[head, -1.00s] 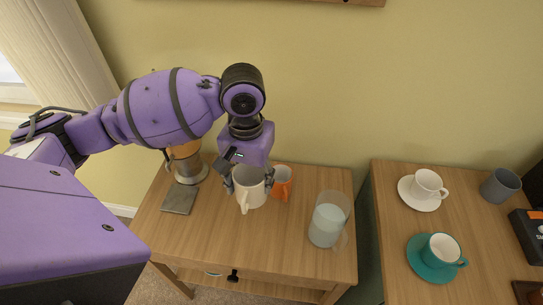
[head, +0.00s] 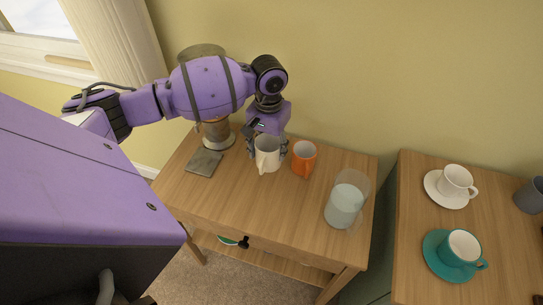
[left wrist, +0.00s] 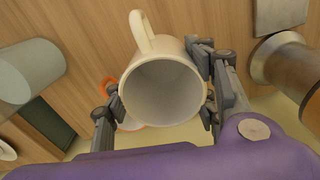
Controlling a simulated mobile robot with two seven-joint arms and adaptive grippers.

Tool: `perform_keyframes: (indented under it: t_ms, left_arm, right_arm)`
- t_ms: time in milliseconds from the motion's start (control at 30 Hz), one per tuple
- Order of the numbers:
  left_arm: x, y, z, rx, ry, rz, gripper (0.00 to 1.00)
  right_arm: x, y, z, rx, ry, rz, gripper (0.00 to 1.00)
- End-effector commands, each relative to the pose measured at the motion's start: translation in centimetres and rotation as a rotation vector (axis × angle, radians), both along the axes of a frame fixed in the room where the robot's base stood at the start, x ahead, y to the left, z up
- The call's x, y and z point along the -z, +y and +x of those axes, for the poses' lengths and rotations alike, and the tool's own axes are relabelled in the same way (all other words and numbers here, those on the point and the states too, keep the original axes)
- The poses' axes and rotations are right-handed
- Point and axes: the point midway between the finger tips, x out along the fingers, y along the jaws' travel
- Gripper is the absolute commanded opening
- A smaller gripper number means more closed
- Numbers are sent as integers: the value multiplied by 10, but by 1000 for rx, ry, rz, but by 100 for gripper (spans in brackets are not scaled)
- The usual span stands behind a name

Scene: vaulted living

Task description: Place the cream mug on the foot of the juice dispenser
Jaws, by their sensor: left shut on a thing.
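The cream mug (head: 268,155) is upright with its handle toward the front of the small wooden table (head: 255,205). My left gripper (head: 267,148) is shut on it, with fingers on both sides. In the left wrist view the mug (left wrist: 162,88) shows its empty inside between the fingers (left wrist: 163,108). I cannot tell whether its bottom touches the table. The juice dispenser (head: 217,132) stands left of the mug, its upper part partly hidden by my arm. Its flat grey square foot (head: 204,162) is clear, front left of the mug. The foot (left wrist: 280,13) also shows in the left wrist view.
An orange mug (head: 304,160) stands close right of the gripper. A glass pitcher (head: 346,200) of pale liquid stands further right. A second table (head: 415,225) on the right holds a white cup (head: 456,180) and a teal cup (head: 461,248) on saucers. The front middle is free.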

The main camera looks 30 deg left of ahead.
Motion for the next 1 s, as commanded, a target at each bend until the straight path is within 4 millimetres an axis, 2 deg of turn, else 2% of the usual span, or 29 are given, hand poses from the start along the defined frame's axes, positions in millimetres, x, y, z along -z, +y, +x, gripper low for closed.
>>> perform_keyframes:
  t_ms: [33,100,433,600,1000]
  left_arm:
    - [15,3,5,-1,8,-1,16]
    - [26,7,13,-1,8,-1,16]
    - [47,17,31,0,3,-1,16]
    - [72,17,31,1,4,0,16]
    - [77,16,31,1,1,-1,16]
  right_arm:
    - [4,-2,-3,2,7,-2,40]
    - [6,-4,-5,4,8,-6,40]
    - [10,-12,-8,6,10,-19,40]
    - [14,-12,-10,3,14,-21,40]
    - [12,-10,-7,0,9,-19,40]
